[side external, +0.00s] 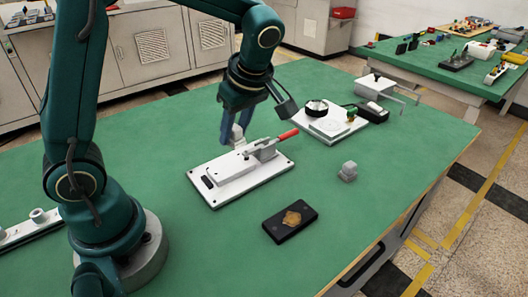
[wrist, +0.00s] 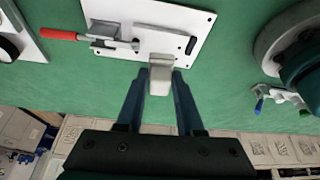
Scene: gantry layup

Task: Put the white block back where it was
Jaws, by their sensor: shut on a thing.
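My gripper (side external: 242,122) is shut on the white block (side external: 237,135) and points down over the green table. In the wrist view the white block (wrist: 160,74) sits between the two blue fingertips (wrist: 163,72). There the block overlaps the edge of a white plate (wrist: 112,15) that carries a toggle clamp with a red handle (wrist: 57,34). In the side view the block shows just behind the clamp fixture (side external: 240,178). It seems to be above the surface, but I cannot tell the exact gap.
A grey stepped block (side external: 348,171) and a black tray with a tan piece (side external: 290,221) lie in front, to the right. A white plate with a round black-rimmed part (side external: 318,120) stands behind at right. A rail with a knob (side external: 36,222) lies at the left edge.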

